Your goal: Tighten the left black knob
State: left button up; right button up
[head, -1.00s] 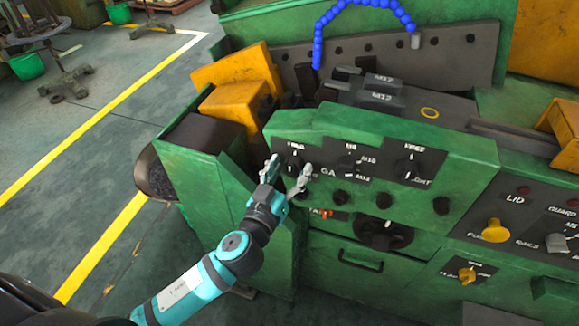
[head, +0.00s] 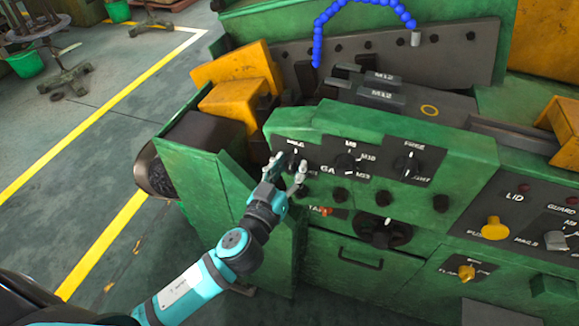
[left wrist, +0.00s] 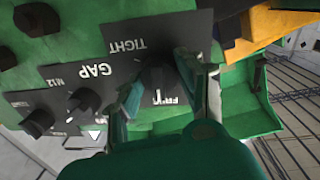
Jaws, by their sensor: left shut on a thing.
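The left black knob (head: 295,158) is on a dark label plate at the left end of the green control panel (head: 440,150). My left gripper (head: 288,166) reaches up to it from below, with one finger on each side. In the left wrist view the panel appears turned over, and the black knob (left wrist: 157,78) sits between the two fingers of my left gripper (left wrist: 160,82). The gripper is shut on the knob. The fingers partly cover the knob and its label, where "TIGHT" can be read. My right gripper is out of view.
Two more black knobs, a middle one (head: 347,163) and a right one (head: 408,165), are on the same panel. Small black knobs and a larger dial (head: 384,233) are below. A yellow block (head: 235,105) stands behind the panel's left end. Open floor is at the left.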

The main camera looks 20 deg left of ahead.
pick_arm(q)
jog(key=shift+r+m+p, duration=0.1)
jog(key=shift+m+p, duration=0.2)
jog(key=shift+m, duration=0.7)
jog(key=m, duration=0.2)
jog(key=shift+m+p, duration=0.3)
jog(key=shift+p, duration=0.1)
jog(key=m+p, duration=0.1)
jog(key=m, duration=0.2)
jog(key=m+p, duration=0.1)
jog(key=m, duration=0.2)
jog(key=shift+r+g+y, duration=0.1)
jog(key=shift+g+y, duration=0.2)
jog(key=m+p, duration=0.1)
jog(key=m, duration=0.5)
jog(key=shift+d+y+p, duration=0.1)
jog(key=shift+y+p, duration=0.2)
jog(key=shift+p, duration=0.1)
jog(key=m+p, duration=0.1)
jog(key=m, duration=0.4)
jog(key=shift+y, duration=0.3)
jog(key=o, duration=1.1)
jog(key=shift+d, duration=0.1)
jog(key=shift+o, duration=0.2)
